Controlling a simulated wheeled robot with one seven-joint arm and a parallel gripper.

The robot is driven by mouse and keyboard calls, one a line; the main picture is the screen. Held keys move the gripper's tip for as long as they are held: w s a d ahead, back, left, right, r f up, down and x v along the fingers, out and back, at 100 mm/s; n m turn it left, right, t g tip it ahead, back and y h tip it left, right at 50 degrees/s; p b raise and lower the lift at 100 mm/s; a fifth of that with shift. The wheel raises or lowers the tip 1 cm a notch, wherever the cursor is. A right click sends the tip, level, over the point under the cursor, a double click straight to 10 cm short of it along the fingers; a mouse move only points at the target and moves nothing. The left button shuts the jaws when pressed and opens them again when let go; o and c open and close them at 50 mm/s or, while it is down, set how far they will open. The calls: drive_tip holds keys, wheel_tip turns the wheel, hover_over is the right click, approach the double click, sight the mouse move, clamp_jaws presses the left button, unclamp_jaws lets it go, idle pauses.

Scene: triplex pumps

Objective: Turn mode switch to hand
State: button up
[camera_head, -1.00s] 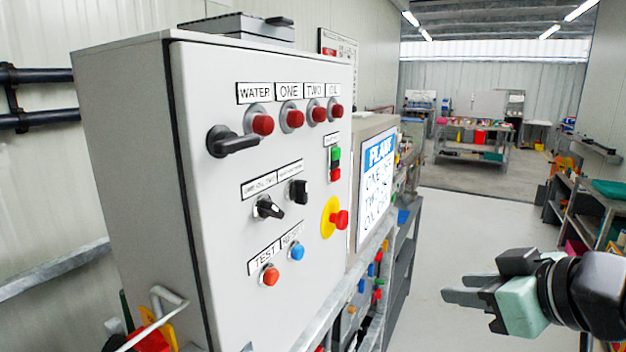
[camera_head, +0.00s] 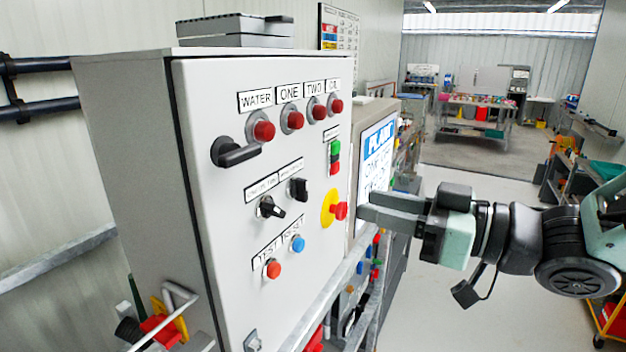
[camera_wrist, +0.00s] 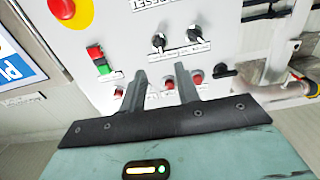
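The pale grey control panel (camera_head: 225,95) carries two black rotary switches, a left one (camera_head: 269,207) and a right one (camera_head: 298,189). The labels above them are too small to read, so I cannot tell which is the mode switch. Both switches also show in the wrist view, at the upper middle (camera_wrist: 158,41) and to its right (camera_wrist: 194,33), beyond the fingertips. My gripper (camera_head: 362,207) is in front of the panel's right side, right of the yellow-backed red button. In the wrist view my gripper (camera_wrist: 160,80) has its two fingers apart with nothing between them.
A red mushroom button (camera_head: 339,210) protrudes near my fingertips. A large black handle (camera_head: 235,151), red lamps (camera_head: 264,131), a green-red button pair (camera_head: 335,158) and orange (camera_head: 273,270) and blue (camera_head: 298,244) buttons share the panel. A screen (camera_head: 376,160) stands behind the gripper.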

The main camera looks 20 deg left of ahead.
sight(307, 190)
drive_tip(key=a+p, duration=0.1)
drive_tip(key=a, duration=0.2)
drive_tip(key=a+p, duration=0.1)
drive_tip(key=a, duration=0.2)
drive_tip(key=a+p, duration=0.1)
drive_tip(key=a, duration=0.2)
drive_tip(key=shift+w+a+r, duration=0.15)
drive_tip(key=shift+w+a, duration=0.05)
drive_tip(key=shift+w, duration=0.15)
drive_tip(key=shift+w+a+p, duration=0.1)
drive_tip(key=shift+a+p, duration=0.25)
drive_tip(key=shift+a, duration=0.2)
clamp_jaws()
